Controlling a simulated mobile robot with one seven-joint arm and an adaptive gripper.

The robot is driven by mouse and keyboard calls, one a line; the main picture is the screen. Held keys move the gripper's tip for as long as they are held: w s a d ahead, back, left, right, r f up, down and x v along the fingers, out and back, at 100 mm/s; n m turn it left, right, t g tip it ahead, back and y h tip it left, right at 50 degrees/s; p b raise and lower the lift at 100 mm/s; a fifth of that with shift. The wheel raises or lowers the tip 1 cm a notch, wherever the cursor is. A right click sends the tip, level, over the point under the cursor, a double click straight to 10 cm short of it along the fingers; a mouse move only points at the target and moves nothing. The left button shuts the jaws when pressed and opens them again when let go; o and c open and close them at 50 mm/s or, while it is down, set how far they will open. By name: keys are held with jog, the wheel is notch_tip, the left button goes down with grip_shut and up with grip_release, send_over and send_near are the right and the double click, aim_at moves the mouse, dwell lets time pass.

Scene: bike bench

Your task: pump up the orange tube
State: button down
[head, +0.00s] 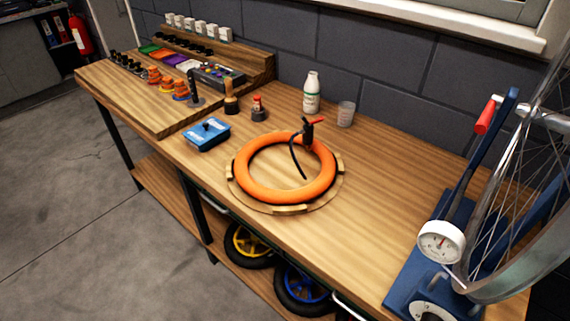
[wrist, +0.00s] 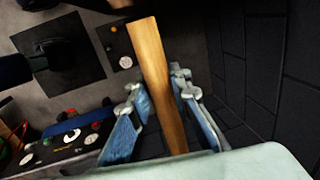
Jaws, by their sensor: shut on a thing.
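The orange tube (head: 246,181) lies as a full, rounded ring on a round wooden cradle (head: 290,210) on the bench in the head view. A small black pump (head: 308,134) with a red handle (head: 314,121) stands at the tube's back edge. Its black hose (head: 293,156) curves into the ring; its lower end shows inside the ring, and I cannot tell whether it joins the tube. My gripper (wrist: 160,88) shows only in the wrist view. Its two fingers are closed on either side of a long wooden bar (wrist: 156,62). The tube does not show there.
A blue box (head: 207,134) sits left of the tube. A white bottle (head: 311,93) and a clear cup (head: 346,114) stand behind it. A blue wheel stand (head: 405,275) with a gauge fills the right end. The bench front right of the tube is clear.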

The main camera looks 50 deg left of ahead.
jog(key=shift+f, duration=0.15)
notch_tip(320, 180, down, 15)
jog(key=b, duration=1.3)
jog(key=c, duration=1.7)
grip_release()
